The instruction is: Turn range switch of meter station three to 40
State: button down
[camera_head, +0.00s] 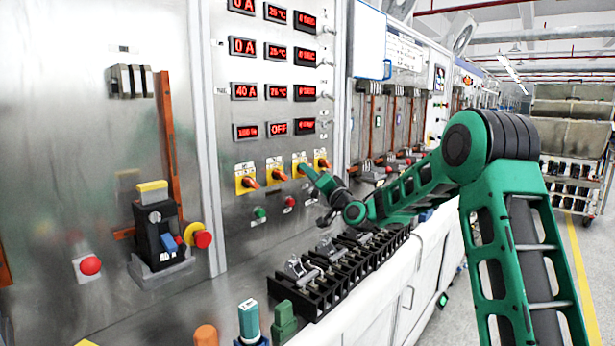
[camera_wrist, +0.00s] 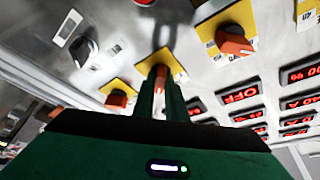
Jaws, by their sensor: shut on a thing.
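A row of orange rotary switches on yellow plates sits on the metal panel below the displays in the head view. The first from the left (camera_head: 249,181) and second (camera_head: 278,175) are uncovered, and so is the rightmost (camera_head: 323,163). My gripper (camera_head: 305,170) is at the third switch from the left, on its yellow plate (camera_head: 298,158), and largely hides it. In the wrist view, my gripper (camera_wrist: 161,88) is shut on this orange switch (camera_wrist: 160,72), between its two fingers. Neighbouring orange switches show left (camera_wrist: 117,99) and right (camera_wrist: 233,44) of it. Scale markings are too small to read.
Red displays (camera_head: 244,92) fill the panel above; the third row reads 40 A. Green (camera_head: 260,212) and red (camera_head: 291,202) buttons lie below the switches. Black terminal blocks (camera_head: 310,291) with metal clips stand on the bench below my arm. A breaker (camera_head: 160,235) is at left.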

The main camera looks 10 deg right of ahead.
jog(key=shift+f, duration=0.4)
jog(key=c, duration=1.8)
grip_release()
jog(key=shift+r, duration=0.15)
jog(key=v, duration=0.7)
jog(key=shift+s, duration=0.15)
